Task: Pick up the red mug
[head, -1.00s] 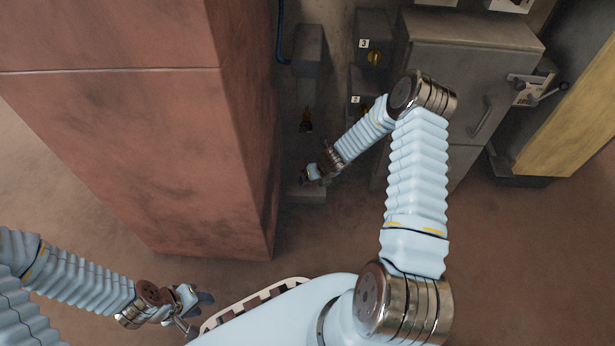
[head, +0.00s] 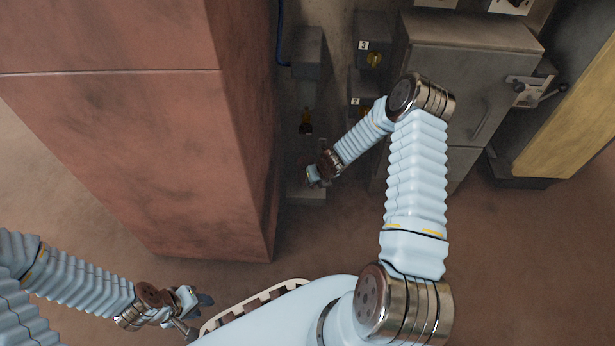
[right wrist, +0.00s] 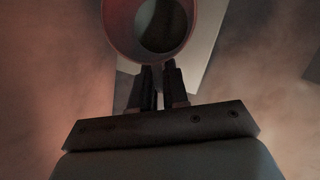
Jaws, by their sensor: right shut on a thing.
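The red mug (right wrist: 112,30) shows in the right wrist view at the top middle, seen from above into its round opening, with a dark inside. My right gripper (right wrist: 160,78) has its two dark fingers close together at the mug's near side, shut on it. Its handle cannot be made out between the fingers. In the head view my right gripper (head: 314,174) is low beside the grey machine, and the mug cannot be made out there. My left gripper (head: 202,304) is at the lower left, away from the mug; its finger gap is unclear.
A tall red-brown block (head: 130,130) stands close left of my right gripper. A grey cabinet (head: 465,75) with a handle stands to the right. The brown floor in front is clear.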

